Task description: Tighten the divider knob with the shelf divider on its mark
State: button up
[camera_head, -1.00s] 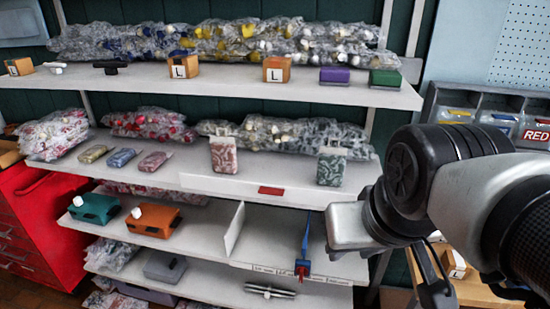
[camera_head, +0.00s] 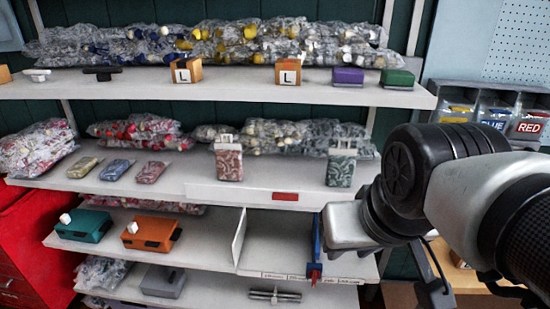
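A blue shelf divider (camera_head: 317,243) stands on the lower shelf, just left of my arm's pale end block, which overlaps its edge in the picture. A red knob (camera_head: 314,271) sits at its front end, by the shelf's front edge. A white divider (camera_head: 239,238) stands farther left on that shelf. The shelf's front strip (camera_head: 290,276) carries small print that I cannot read, so the mark is not clear. My arm fills the right side. A dark part of it, perhaps my gripper (camera_head: 436,288), hangs below; its fingertips are not clear and I see nothing held.
A teal box (camera_head: 83,226) and an orange box (camera_head: 151,233) sit left of the white divider. Patterned packs (camera_head: 229,162) stand on the shelf above. A metal bar (camera_head: 275,295) lies on the shelf below. Labelled bins (camera_head: 490,112) are at right. Shelf space between the dividers is clear.

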aim_at(314, 274)
jog(key=j+z, duration=0.3)
jog(key=j, duration=0.7)
jog(key=i+j, duration=0.1)
jog(key=j+z, duration=0.1)
jog(key=j, duration=0.2)
jog(key=l, duration=0.2)
jog(key=k, duration=0.05)
